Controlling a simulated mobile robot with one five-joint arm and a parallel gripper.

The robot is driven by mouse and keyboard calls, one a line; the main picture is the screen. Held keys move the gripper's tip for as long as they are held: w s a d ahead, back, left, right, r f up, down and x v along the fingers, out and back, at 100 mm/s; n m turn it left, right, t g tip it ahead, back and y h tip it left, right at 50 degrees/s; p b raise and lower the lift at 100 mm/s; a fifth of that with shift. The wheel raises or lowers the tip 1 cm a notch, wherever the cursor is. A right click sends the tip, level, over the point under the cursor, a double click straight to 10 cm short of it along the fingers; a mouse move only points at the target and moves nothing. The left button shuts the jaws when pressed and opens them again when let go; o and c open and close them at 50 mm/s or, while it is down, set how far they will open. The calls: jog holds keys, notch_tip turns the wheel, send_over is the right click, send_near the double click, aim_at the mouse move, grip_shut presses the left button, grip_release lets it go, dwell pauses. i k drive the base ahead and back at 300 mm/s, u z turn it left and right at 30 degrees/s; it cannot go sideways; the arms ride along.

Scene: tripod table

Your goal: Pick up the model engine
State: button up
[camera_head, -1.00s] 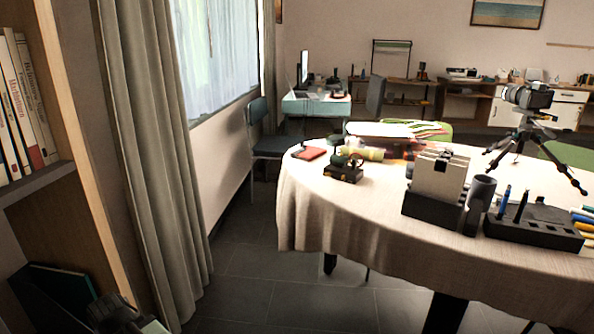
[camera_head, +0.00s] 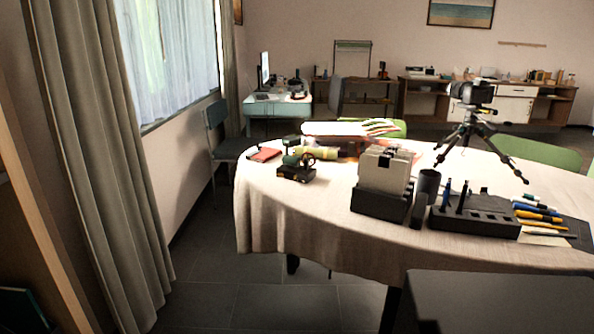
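A small dark object with a black base, a green part and a wheel-like part, which looks like the model engine (camera_head: 297,168), stands near the left end of the cloth-covered table (camera_head: 262,205). A red book or notebook (camera_head: 264,154) lies to its left, and a yellow-green roll (camera_head: 318,153) lies just behind it. Its front side is clear of other objects. My gripper is not in view.
A black holder with pale cards (camera_head: 380,203), a dark cup (camera_head: 428,186), a pen organiser (camera_head: 474,222) and a camera tripod (camera_head: 468,135) stand further right. A dark flat-topped block (camera_head: 500,300) fills the lower right. Curtain (camera_head: 95,150) at left; floor (camera_head: 250,300) is open before the table.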

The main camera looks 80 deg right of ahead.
aim_at(291, 166)
jog(key=z, duration=0.05)
jog(key=k, duration=1.4)
jog(key=z, duration=0.5)
jog(key=i, duration=0.55)
jog(key=u, duration=0.05)
